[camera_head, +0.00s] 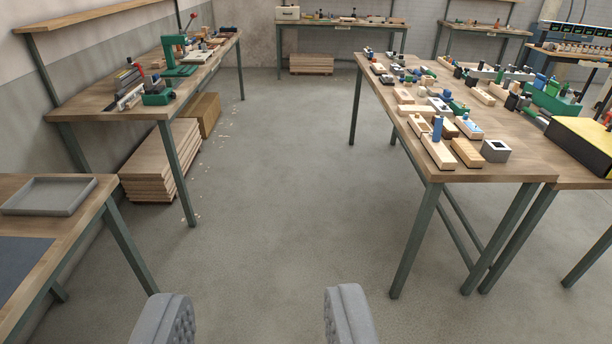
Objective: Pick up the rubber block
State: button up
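My gripper (256,308) shows at the bottom edge as two grey padded fingers set wide apart. It is open, with only bare floor seen between them. I cannot tell which object is the rubber block. Many small blocks stand on the right workbench (470,174), well ahead of my gripper and to its right. Among them are a grey block with a dark top (495,150) at the near edge, a pale wooden block (437,152) and a blue upright cylinder (437,128). My gripper touches none of them.
The concrete floor (280,190) between the benches is clear. A left bench (150,112) carries green machines (180,58), with stacked boards (160,160) beneath. A grey tray (50,196) lies on the near-left table. A yellow-and-black case (582,145) sits far right. More benches line the back wall.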

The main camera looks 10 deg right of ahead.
aim_at(422, 92)
jog(key=u, duration=0.05)
jog(key=i, duration=2.55)
jog(key=z, duration=0.3)
jog(key=i, duration=1.3)
jog(key=z, duration=0.55)
jog(key=i, duration=1.35)
jog(key=z, duration=0.45)
jog(key=i, duration=0.7)
jog(key=z, duration=0.15)
